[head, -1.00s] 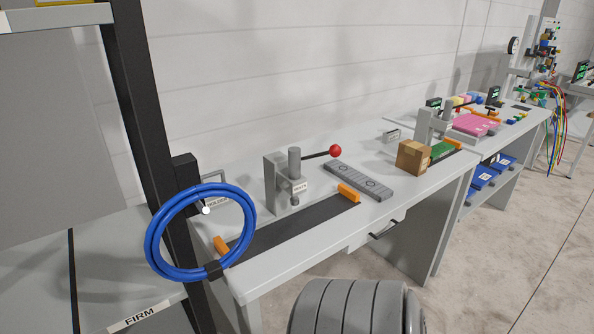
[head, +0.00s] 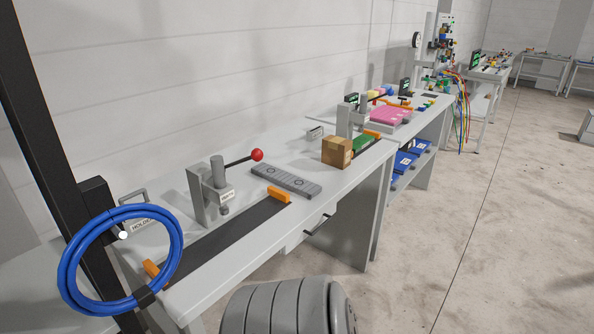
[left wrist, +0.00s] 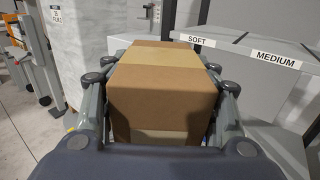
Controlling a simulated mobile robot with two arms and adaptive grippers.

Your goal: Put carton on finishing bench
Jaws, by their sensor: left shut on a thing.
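A brown carton (left wrist: 165,105) with a tan tape band fills the middle of the left wrist view. My left gripper (left wrist: 165,60) is shut on it, with grey fingers along both sides. The head view shows neither this gripper nor the held carton. A small brown carton (head: 337,152) sits on a light grey bench (head: 235,262) in the head view. I cannot tell from any label which bench is the finishing bench. My right gripper is in neither current view.
The near bench holds a press with a red-knobbed lever (head: 257,155), a grey plate (head: 287,181) and orange blocks. A blue hose coil (head: 68,270) hangs on a black post at left. Shelves labelled SOFT and MEDIUM (left wrist: 276,59) stand behind the held carton. Open floor (head: 500,230) lies right.

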